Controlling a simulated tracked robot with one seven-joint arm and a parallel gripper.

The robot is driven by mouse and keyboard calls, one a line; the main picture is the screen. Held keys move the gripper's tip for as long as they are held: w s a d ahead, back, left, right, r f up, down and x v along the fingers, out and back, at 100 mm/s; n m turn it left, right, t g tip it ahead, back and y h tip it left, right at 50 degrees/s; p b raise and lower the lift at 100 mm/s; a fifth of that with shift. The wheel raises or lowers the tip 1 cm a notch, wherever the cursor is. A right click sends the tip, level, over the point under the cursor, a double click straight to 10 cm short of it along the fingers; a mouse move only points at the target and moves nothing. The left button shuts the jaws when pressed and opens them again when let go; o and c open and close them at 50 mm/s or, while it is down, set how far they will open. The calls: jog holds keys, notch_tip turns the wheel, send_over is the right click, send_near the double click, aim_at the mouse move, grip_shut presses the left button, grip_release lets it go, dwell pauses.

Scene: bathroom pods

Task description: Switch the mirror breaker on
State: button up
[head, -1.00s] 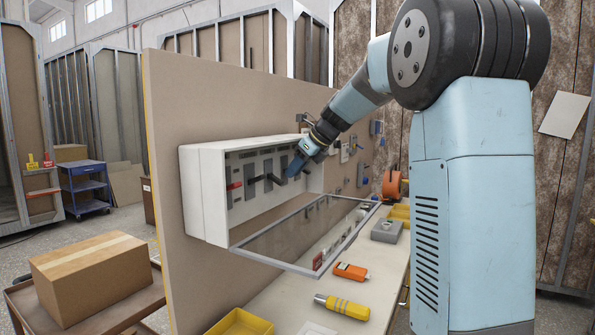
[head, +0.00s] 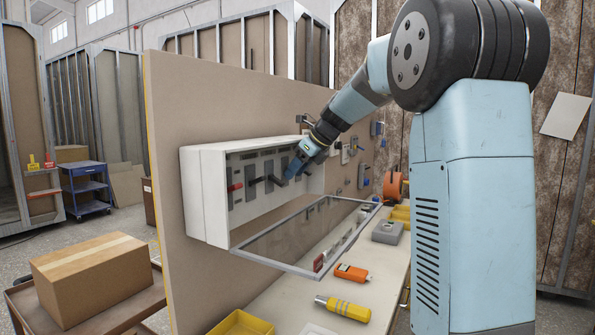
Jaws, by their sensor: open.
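The white breaker box (head: 206,193) is fixed to the beige board, its clear framed cover (head: 290,240) swung down open. A row of grey breakers (head: 251,192) with dark levers sits inside; the leftmost has a red lever (head: 235,187). Labels are too small to read, so I cannot tell which is the mirror breaker. My gripper (head: 290,176) is open at the right part of the row, close to a dark breaker lever (head: 278,180). Contact cannot be told from this view, and the gripper partly hides the breakers there.
The open cover juts out below the box over the bench (head: 270,305). An orange meter (head: 351,272), a yellow-handled tool (head: 343,307), a grey box (head: 387,232) and a yellow tray (head: 241,323) lie on the bench. A cardboard box (head: 92,279) stands on a cart at left.

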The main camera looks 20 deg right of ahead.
jog(key=v, duration=1.3)
jog(key=shift+d+r, duration=0.15)
jog(key=shift+r, duration=0.15)
jog(key=shift+s, duration=0.1)
